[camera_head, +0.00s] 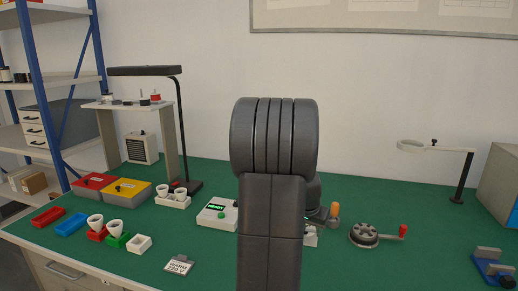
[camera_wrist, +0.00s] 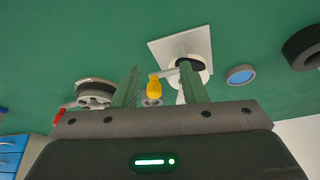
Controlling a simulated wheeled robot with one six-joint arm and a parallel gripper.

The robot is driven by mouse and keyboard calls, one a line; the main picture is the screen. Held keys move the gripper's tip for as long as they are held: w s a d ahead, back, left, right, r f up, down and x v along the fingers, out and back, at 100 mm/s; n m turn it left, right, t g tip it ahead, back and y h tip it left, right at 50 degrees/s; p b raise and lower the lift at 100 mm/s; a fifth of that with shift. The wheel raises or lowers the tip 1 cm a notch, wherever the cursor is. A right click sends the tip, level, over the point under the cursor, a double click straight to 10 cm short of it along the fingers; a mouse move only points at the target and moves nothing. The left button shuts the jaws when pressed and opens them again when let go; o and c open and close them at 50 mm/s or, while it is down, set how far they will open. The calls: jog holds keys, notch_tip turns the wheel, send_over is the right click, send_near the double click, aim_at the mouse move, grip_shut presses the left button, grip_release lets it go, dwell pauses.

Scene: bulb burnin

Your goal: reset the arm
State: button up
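No object is visibly held.
A crank-handled reel (camera_head: 365,235) stands right on the green bench (camera_head: 420,205), with a ring-topped stand (camera_head: 462,180) behind it.

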jog(key=v, duration=0.9)
jog(key=shift+p, duration=0.45)
jog(key=shift+a, duration=0.1)
